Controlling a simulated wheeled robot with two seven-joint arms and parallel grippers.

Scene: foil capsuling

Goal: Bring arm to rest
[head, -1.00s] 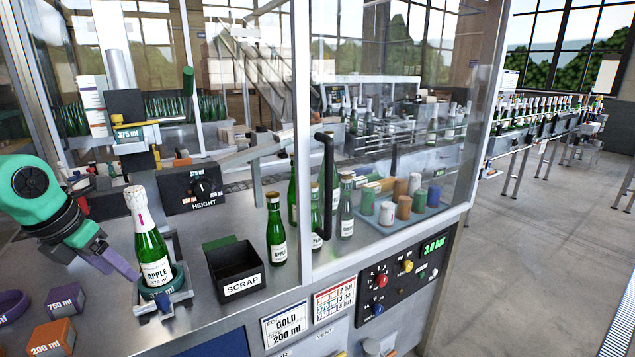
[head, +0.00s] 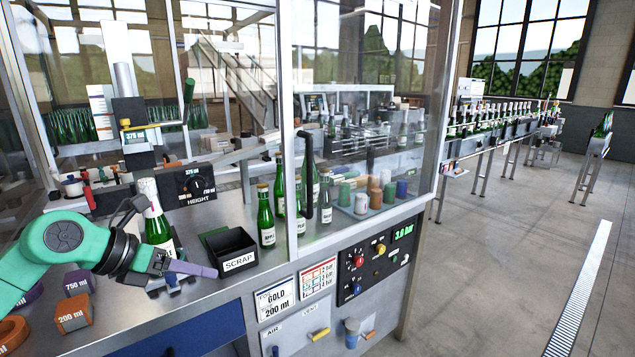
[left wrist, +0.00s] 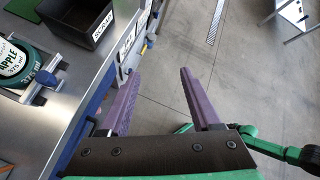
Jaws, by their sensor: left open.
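My left gripper (head: 190,266) is in front of the machine's bench in the head view. In the left wrist view my left gripper (left wrist: 156,88) has its two purple fingers apart, with nothing between them but floor far below. A green APPLE bottle with a white foil top (head: 154,222) stands upright in its holder, partly hidden by my left arm in the head view. The same bottle (left wrist: 12,62) shows at the left edge of the left wrist view, apart from the fingers. My right gripper is not in view.
The black SCRAP bin (head: 232,252) is right of the bottle, near the bench edge. An orange 200 ml block (head: 74,314) and a purple 750 ml block (head: 78,282) lie at the left. A glass guard encloses the machine. Open floor (head: 480,270) lies at the right.

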